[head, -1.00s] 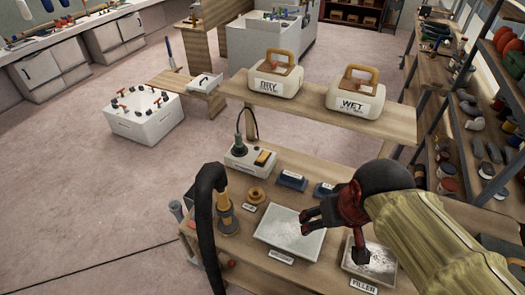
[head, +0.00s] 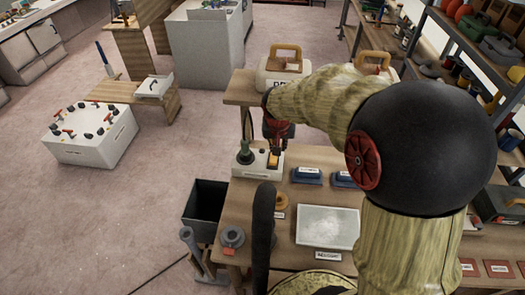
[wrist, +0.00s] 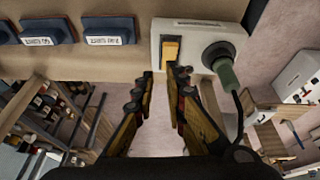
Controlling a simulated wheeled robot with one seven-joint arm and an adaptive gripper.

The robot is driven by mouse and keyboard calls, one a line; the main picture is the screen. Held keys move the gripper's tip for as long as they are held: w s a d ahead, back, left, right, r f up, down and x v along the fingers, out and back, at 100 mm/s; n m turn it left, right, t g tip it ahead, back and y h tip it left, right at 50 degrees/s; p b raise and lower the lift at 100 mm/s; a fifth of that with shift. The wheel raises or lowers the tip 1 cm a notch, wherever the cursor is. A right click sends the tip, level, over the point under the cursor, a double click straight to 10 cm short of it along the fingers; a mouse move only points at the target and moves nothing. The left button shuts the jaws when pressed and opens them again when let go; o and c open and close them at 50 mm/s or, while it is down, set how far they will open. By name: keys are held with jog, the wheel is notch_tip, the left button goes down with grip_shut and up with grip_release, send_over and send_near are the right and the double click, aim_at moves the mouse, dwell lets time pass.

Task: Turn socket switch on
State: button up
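The white socket box (head: 245,170) stands at the back left of the workbench top. In the wrist view the box (wrist: 197,30) has a yellow rocker switch (wrist: 171,49) and a dark round socket beside it with a green plug (wrist: 228,75) in it. My gripper (wrist: 163,75) is partly open and empty, its fingertips near the lower edge of the switch. The right fingertip overlaps that edge in the picture; I cannot tell if it touches. In the head view my gripper (head: 277,142) is above the box, by the switch (head: 273,159). I cannot tell the switch's position.
A dark cord (wrist: 239,115) runs from the plug, close to the right finger. Blue blocks (head: 307,175) lie right of the box, and a white tray (head: 328,227) lies in front. A raised shelf (head: 240,88) with yellow-handled containers (head: 284,68) stands behind.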

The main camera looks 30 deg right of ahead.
jog(key=shift+w+r, duration=0.15)
jog(key=shift+w, duration=0.15)
jog(key=shift+c, duration=0.5)
jog(key=shift+d+r+m, duration=0.1)
jog(key=shift+d+m, duration=0.1)
jog(key=shift+m, duration=0.2)
grip_shut()
jog(key=b, duration=0.2)
send_near(273, 159)
jog(key=d+f, duration=0.2)
jog(key=f, duration=0.1)
jog(key=w+d+f, duration=0.1)
jog(key=shift+f, duration=0.35)
